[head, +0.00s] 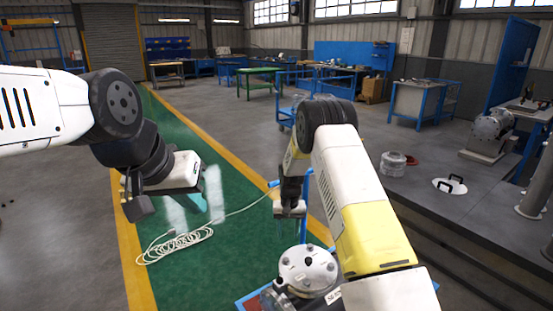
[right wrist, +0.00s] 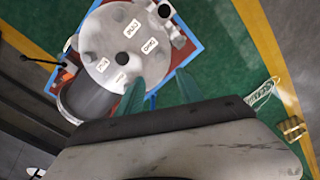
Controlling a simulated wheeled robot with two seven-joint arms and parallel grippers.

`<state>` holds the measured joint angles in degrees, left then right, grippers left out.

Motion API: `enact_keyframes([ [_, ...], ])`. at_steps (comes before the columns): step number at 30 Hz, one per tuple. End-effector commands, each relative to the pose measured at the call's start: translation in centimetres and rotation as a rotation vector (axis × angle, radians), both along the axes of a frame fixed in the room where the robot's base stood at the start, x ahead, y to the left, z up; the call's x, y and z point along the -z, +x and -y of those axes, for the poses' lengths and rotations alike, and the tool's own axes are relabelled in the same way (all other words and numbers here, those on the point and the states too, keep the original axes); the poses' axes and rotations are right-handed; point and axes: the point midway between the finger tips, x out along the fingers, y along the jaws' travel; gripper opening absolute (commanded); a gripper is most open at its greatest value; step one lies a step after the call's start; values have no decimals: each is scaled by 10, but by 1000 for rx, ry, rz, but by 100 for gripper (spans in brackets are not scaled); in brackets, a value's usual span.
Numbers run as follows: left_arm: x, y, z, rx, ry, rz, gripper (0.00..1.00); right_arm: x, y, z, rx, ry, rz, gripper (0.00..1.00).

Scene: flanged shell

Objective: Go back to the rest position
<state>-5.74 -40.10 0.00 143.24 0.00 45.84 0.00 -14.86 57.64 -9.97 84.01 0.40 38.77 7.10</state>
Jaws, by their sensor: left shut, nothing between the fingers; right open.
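My right gripper (head: 289,228) hangs beside and a little behind the grey flanged shell (head: 308,268) in the head view. In the right wrist view its two green fingers (right wrist: 160,92) are apart, with nothing between them. The round labelled flange of the shell (right wrist: 125,45) lies beyond these fingertips; I cannot tell the exact gap. My left gripper (head: 194,202) is at the left over the green floor, shut and empty, its fingers hard to make out against the floor.
The shell rests on a blue-edged red stand (right wrist: 190,92). A coiled pale hose (head: 175,245) lies on the green floor. A blue cart (head: 320,85) stands behind.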

Motion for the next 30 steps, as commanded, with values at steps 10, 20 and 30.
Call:
enact_keyframes([
  [10, 0, 0, 0, 0, 0, 0, 0, -189, -43, 33, 30, 99, 135, 44],
  [20, 0, 0, 0, 0, 0, 0, 0, -315, -144, 63, 24, 164, 273, 44],
  [30, 0, 0, 0, 0, 0, 0, 0, -374, -271, 84, -1, 186, 426, 44],
])
